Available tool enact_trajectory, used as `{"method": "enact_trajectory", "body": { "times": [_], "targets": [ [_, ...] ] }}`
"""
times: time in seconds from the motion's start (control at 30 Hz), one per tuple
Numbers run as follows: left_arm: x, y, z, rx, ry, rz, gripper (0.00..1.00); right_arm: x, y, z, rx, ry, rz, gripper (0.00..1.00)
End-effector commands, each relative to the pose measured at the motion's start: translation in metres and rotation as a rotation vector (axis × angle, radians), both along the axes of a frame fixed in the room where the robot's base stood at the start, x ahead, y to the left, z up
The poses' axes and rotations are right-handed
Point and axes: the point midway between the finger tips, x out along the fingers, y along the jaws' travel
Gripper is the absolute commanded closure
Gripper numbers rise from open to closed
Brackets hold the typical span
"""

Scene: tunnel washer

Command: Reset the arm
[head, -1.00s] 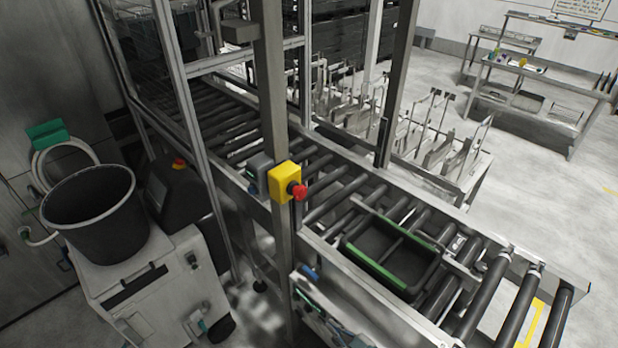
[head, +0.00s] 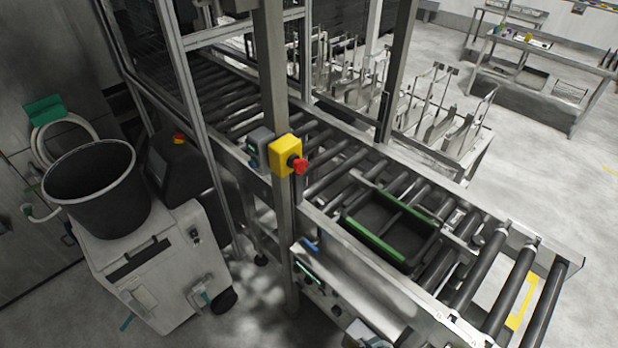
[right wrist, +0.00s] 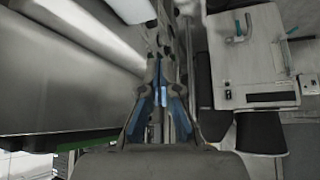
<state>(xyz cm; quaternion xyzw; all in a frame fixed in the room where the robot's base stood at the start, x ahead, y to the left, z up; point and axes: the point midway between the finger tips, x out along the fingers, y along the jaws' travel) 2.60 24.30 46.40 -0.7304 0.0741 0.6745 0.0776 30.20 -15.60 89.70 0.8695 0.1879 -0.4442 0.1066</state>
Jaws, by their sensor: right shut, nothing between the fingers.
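My right gripper (right wrist: 162,78) shows in the right wrist view, pointing up the picture from the bottom centre. Its grey fingers with blue parts are shut, with nothing between them. A large smooth grey panel is to its left in that view. In the head view I cannot clearly make out the right gripper. My left gripper is not in view.
The roller conveyor (head: 470,290) carries a black tray with green edges (head: 376,240). A yellow box with a red stop button (head: 285,156) is on a post. A black bucket (head: 95,190) stands on a white cart (head: 165,270), also in the right wrist view (right wrist: 262,65). Pale floor is open at right.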

Motion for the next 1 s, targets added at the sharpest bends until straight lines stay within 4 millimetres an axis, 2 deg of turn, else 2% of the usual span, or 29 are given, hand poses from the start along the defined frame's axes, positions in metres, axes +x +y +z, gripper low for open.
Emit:
{"method": "enact_trajectory", "body": {
  "times": [0.1, 0.3, 0.47, 0.67, 0.77, 0.87, 1.0],
  "targets": [
    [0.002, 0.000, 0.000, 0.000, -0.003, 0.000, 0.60, -0.029, -0.024, -0.005, -0.043, 0.123, -0.113, 1.00],
    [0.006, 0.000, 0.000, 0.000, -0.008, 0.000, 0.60, -0.078, -0.058, -0.013, -0.111, 0.313, -0.290, 1.00],
    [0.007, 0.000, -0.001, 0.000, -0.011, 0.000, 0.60, -0.066, -0.055, -0.063, -0.115, 0.325, -0.276, 1.00],
    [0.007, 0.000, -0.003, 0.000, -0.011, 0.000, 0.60, -0.062, -0.053, -0.132, -0.120, 0.351, -0.268, 1.00],
    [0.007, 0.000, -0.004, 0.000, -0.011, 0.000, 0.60, -0.065, -0.053, -0.174, -0.123, 0.368, -0.264, 1.00],
    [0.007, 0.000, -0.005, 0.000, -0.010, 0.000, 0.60, -0.076, -0.054, -0.228, -0.129, 0.389, -0.259, 1.00],
    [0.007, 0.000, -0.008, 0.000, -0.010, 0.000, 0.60, -0.113, -0.059, -0.314, -0.140, 0.428, -0.249, 1.00]
  ]
}}
